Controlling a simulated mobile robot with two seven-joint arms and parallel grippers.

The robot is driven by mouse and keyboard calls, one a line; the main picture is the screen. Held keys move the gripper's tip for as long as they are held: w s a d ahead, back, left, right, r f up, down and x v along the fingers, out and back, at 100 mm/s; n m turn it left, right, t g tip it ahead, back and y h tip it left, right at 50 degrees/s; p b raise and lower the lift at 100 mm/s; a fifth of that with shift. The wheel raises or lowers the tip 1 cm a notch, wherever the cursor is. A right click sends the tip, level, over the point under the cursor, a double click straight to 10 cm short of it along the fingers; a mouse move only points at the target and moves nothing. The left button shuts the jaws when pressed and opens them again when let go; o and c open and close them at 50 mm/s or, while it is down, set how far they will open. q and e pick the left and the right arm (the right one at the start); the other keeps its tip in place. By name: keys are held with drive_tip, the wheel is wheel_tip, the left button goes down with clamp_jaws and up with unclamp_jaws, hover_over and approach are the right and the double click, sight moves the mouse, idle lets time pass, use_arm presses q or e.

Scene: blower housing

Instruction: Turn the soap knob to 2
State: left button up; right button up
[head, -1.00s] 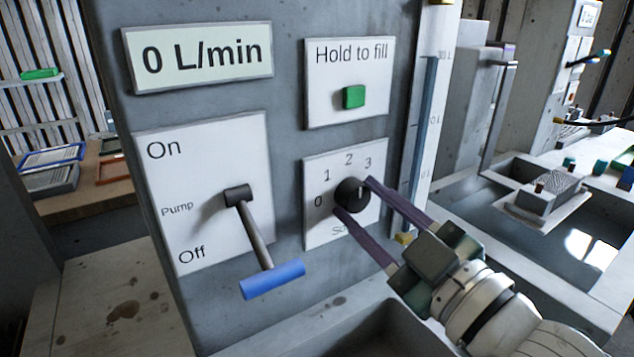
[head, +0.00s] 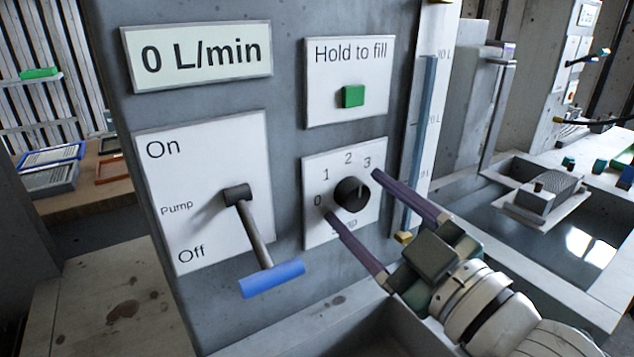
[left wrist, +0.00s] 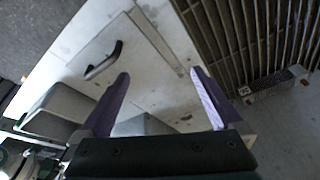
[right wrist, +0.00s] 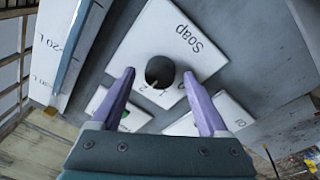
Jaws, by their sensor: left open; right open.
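The soap knob (head: 352,194) is a round black dial on a white plate (head: 315,232) marked 0, 1, 2, 3. It also shows in the right wrist view (right wrist: 160,71), below the word Soap. I cannot tell for sure which number its mark faces. My right gripper (head: 353,194) is open, its purple fingers on either side of the knob, with gaps between fingers and knob. The right wrist view shows the knob between the fingertips. My left gripper (left wrist: 160,73) is open and empty, away from the panel, and is not in the head view.
The pump lever (head: 255,235) with its blue handle hangs toward Off, left of the knob. A green button (head: 352,96) sits above the knob. The display (head: 200,55) reads 0 L/min. A vertical level gauge (head: 424,130) stands right of the plate.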

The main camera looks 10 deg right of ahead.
drive_tip(key=v, duration=1)
